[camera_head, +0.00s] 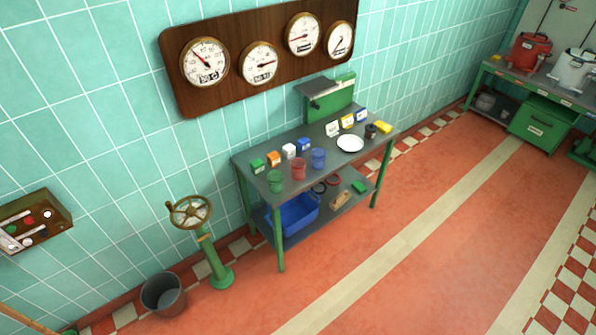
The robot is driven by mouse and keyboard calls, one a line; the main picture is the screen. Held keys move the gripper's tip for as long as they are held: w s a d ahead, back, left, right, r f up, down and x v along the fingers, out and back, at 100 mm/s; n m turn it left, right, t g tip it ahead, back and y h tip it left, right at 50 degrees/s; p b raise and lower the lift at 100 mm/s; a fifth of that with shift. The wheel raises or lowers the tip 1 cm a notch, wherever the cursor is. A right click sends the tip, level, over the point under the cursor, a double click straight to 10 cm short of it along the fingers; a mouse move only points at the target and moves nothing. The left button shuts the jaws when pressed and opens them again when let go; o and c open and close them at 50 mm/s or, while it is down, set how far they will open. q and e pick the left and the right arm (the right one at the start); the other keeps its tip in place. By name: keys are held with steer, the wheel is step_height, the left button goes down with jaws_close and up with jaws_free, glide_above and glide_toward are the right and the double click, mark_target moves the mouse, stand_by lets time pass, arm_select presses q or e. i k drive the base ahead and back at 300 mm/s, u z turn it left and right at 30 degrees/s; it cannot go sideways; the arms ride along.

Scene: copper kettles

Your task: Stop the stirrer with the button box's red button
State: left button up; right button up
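The button box (55,211) is on the tiled wall at the left edge of the head view, partly cut off by the frame. Its face carries several small round buttons. No stirrer can be made out. Neither of my grippers shows in this view.
A handwheel on a green stand (190,211) and a grey bucket (163,294) stand on the floor right of the box. A green-legged table (330,160) holds cups, small boxes and a plate. Gauges (205,62) hang above. The red floor at right is open.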

mark_target(29, 221)
steer(key=u, duration=1.95)
